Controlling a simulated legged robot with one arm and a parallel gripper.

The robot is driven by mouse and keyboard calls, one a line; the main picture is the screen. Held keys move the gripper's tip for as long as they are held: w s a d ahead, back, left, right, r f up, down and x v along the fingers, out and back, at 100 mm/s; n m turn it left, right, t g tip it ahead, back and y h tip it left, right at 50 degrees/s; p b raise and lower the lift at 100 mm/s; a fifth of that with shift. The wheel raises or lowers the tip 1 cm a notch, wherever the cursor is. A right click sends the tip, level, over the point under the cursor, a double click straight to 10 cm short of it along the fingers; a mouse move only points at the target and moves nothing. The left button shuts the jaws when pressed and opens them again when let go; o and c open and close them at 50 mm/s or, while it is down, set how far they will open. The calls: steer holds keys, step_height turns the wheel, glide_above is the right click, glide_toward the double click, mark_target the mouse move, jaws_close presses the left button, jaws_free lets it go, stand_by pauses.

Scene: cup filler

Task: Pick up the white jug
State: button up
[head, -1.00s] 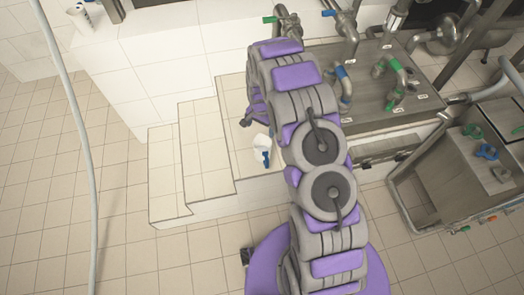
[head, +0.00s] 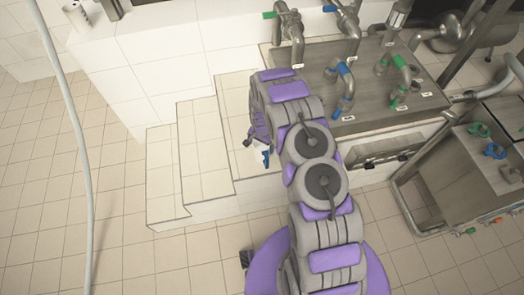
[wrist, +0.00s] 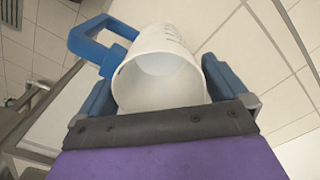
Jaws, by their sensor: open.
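The white jug (wrist: 165,75) has a blue handle (wrist: 98,40) and dark markings on its side. In the wrist view its open mouth faces me, and it sits between the two blue fingers of my gripper (wrist: 158,88). The fingers are apart, one on each side of the jug. I cannot tell whether they touch it. In the head view my gripper (head: 258,136) is down at the tiled steps, and my arm hides most of the jug; its blue handle (head: 266,158) shows beside the arm.
Tiled steps (head: 205,165) lie to the left of my arm. A steel counter (head: 375,85) with pipes and valves stands behind and to the right. A steel machine (head: 480,165) is at the right. Another white container (head: 76,16) stands at the top left. The left floor is open.

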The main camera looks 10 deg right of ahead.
steer(key=shift+f, duration=0.4)
steer(key=shift+c, duration=0.5)
steer(key=c, duration=0.8)
steer(key=shift+o, duration=0.2)
steer(key=shift+r, duration=0.15)
step_height(320, 180, up, 4)
steer(key=shift+s+d+f+p, duration=0.1)
steer(key=shift+s+f+p, duration=0.05)
steer(key=shift+p, duration=0.65)
steer(key=s+d+r+p, duration=0.1)
steer(key=s+d, duration=0.3)
steer(key=s, duration=1.1)
steer(key=shift+p, duration=0.85)
